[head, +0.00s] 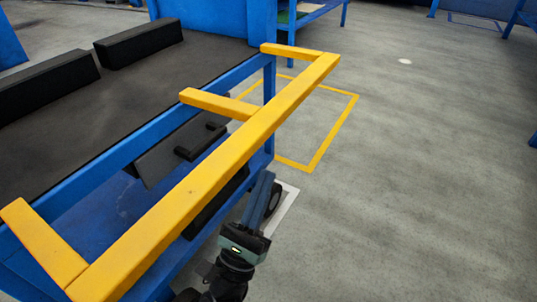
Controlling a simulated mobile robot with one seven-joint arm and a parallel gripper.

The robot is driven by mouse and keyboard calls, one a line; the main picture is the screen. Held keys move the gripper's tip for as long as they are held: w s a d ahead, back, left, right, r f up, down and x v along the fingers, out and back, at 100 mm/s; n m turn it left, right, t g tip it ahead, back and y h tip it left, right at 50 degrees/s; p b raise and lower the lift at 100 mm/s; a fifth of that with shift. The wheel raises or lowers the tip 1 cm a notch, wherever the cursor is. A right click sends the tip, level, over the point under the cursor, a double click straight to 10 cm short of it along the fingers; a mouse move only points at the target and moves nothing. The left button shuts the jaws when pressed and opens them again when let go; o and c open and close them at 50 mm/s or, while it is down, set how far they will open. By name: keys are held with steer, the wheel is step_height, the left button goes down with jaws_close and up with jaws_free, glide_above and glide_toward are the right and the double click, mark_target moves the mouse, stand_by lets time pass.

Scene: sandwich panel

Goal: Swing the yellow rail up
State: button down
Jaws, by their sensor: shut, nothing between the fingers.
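The yellow rail (205,178) is a long bar that runs diagonally from the lower left to the upper middle. Its three short arms point left, towards the blue-framed bench (195,108). The long bar stands out beyond the bench's front edge, at about the height of the top or a little lower; I cannot tell exactly. My gripper (265,180) is below and to the right of the bar, on its outer side. Its fingers point up in the picture and are shut and empty. I see a gap between them and the bar; contact is not visible.
The bench has a dark top with two black blocks (138,43). A dark panel with a black handle (200,142) shows under the rail. A dark wheel (273,198) is beside my gripper. Grey floor (420,170) with a yellow outline (335,133) is open to the right.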

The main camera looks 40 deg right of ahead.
mark_target(278, 128)
steer(key=r, duration=0.1)
steer(key=d+r, duration=0.1)
steer(key=r, duration=0.1)
steer(key=w+r, duration=0.1)
steer(key=r, duration=0.1)
steer(key=shift+d+r+b, duration=0.1)
steer(key=shift+d+b, duration=0.25)
steer(key=shift+r, duration=0.3)
